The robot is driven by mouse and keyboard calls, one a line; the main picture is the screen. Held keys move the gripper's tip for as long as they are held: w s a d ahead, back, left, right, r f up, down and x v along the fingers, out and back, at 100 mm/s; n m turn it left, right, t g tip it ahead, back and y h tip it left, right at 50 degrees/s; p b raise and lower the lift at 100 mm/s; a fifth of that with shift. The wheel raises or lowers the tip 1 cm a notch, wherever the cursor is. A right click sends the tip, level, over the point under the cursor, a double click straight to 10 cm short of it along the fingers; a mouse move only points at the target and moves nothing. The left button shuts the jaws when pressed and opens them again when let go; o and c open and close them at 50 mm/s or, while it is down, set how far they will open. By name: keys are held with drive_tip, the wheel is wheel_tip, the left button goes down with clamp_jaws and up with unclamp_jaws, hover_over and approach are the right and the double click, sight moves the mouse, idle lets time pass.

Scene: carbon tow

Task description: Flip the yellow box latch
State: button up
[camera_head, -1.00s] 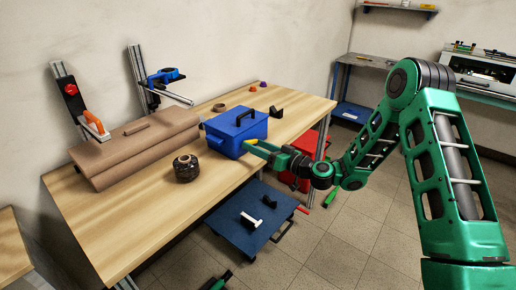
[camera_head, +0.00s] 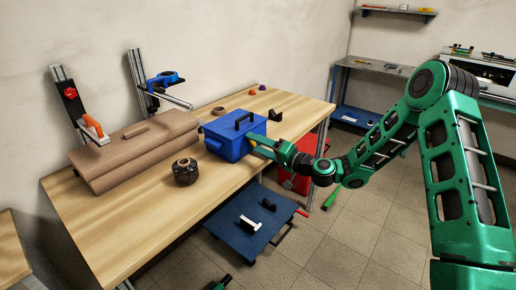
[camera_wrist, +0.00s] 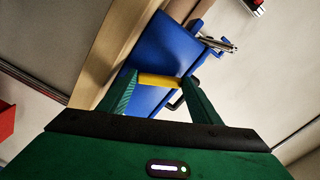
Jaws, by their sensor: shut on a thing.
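The blue box (camera_head: 226,146) with a black lid handle (camera_head: 244,120) stands on the wooden workbench, near its right front edge. Its lid looks closed. My gripper (camera_head: 259,146) reaches it from the right, at its front side. In the wrist view the yellow latch (camera_wrist: 160,81) lies between the two green fingers of my gripper (camera_wrist: 160,88), against the blue box (camera_wrist: 162,50). The fingers are shut on the latch. In the head view the fingers mostly hide the latch.
The bench's front left is clear.

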drive_tip(key=m, duration=0.3)
drive_tip(key=w+m, duration=0.1)
drive_tip(key=m, duration=0.1)
drive_tip(key=shift+d+r, duration=0.1)
drive_tip(key=shift+d, duration=0.3)
drive_tip(key=shift+m, duration=0.3)
drive_tip(key=o, duration=1.1)
drive_tip(key=shift+c, duration=0.2)
drive_tip(key=v, duration=1)
drive_tip(key=shift+s+d, duration=0.2)
drive_tip(key=shift+d, duration=0.15)
